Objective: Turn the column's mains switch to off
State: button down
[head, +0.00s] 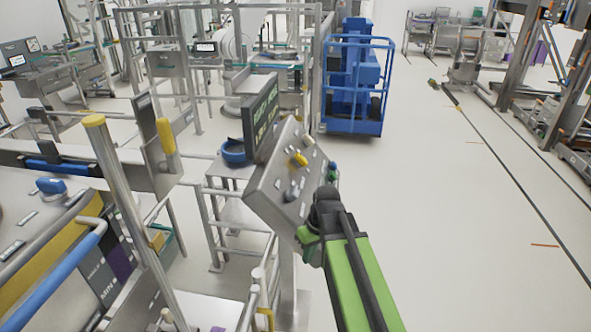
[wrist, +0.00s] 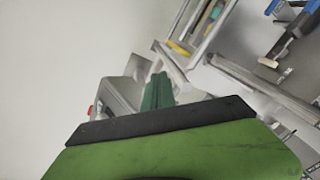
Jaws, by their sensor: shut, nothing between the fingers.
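The column's grey control box (head: 287,178) tilts toward the upper right in the head view, on a pale post. Its face carries a yellow part (head: 299,159) and grey knobs (head: 293,192); which is the mains switch, and its setting, I cannot tell. My green arm comes up from below at the box's right, and its dark joint hides the box's right edge. In the wrist view my gripper (wrist: 158,82) shows as green fingers together, empty. A grey box-like part (wrist: 120,94) with a small red part (wrist: 90,110) lies beyond and left of them; contact is unclear.
A dark screen (head: 261,117) stands behind the box. Metal rails (head: 215,225) and a machine with a blue handle (head: 55,275) crowd the left. A blue lift (head: 356,75) stands behind. The floor to the right (head: 460,220) is clear.

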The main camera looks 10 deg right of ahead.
aim_at(295, 193)
jog(key=w+r+n+t+y+p, duration=0.1)
jog(key=w+r+n+y+p, duration=0.15)
jog(key=w+r+p, duration=0.5)
jog(key=w+d+r+n+y+p, duration=0.15)
jog(key=r+n+p, duration=0.3)
jog(key=r, duration=0.65)
jog(key=w+r+n+t+y+p, duration=0.1)
jog(key=w+r+n+p, duration=0.2)
jog(key=w+r+p, duration=0.5)
jog(key=b+x, duration=0.3)
jog(key=s+b+x, duration=0.1)
jog(key=b+x, duration=0.3)
jog(key=s+b+x, duration=0.1)
jog(key=b+x, duration=0.2)
jog(key=shift+a+f+b, duration=0.2)
jog(key=shift+f+b, duration=0.15)
jog(key=shift+f, duration=0.25)
jog(key=shift+s+d+f+b, duration=0.25)
jog(key=shift+d+f+b, duration=0.2)
jog(key=shift+d, duration=0.1)
jog(key=shift+s+d+f+b, duration=0.25)
jog(key=shift+d+f+b, duration=0.2)
jog(key=shift+d, duration=0.1)
jog(key=shift+s+d, duration=0.1)
jog(key=shift+d, duration=0.2)
jog(key=shift+a, duration=0.1)
